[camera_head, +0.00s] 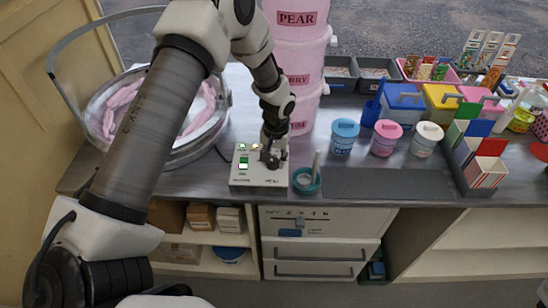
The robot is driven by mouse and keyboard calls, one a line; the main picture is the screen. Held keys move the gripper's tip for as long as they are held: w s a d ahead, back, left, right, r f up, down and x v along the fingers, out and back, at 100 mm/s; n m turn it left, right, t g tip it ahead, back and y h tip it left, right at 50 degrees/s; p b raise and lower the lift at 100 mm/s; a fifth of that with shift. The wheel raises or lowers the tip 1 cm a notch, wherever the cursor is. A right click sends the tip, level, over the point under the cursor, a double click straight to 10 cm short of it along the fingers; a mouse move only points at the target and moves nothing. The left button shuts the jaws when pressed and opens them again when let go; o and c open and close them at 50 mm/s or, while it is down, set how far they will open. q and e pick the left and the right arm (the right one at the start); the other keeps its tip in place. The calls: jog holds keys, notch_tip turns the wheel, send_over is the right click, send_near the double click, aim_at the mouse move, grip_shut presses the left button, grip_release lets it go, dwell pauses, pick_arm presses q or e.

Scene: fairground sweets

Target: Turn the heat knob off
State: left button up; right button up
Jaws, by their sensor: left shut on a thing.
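The white control box (258,181) stands near the front edge of the counter, with green and white markings on its top. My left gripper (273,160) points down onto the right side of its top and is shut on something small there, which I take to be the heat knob. The gripper's fingers hide the knob, so its setting cannot be read. My right gripper does not show.
A teal pot (306,182) with a stick in it stands right beside the control box. A large metal bowl (226,107) with pink floss is at the left. Blue (344,136), pink (385,138) and white (426,140) tubs stand to the right. A dark mat (358,184) lies bare in front.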

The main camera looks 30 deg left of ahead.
aim_at(275, 161)
pick_arm(q)
jog(key=shift+s+f+n, duration=0.2)
jog(key=shift+s+n, duration=0.05)
jog(key=shift+n, duration=0.25)
jog(key=o, duration=1.1)
jog(key=shift+o, duration=0.2)
jog(key=shift+w+r, duration=0.1)
jog(key=shift+r, duration=0.25)
notch_tip(275, 161, up, 12)
jog(key=shift+w+d+f, duration=0.15)
jog(key=shift+d+f, duration=0.1)
jog(key=shift+d, duration=0.05)
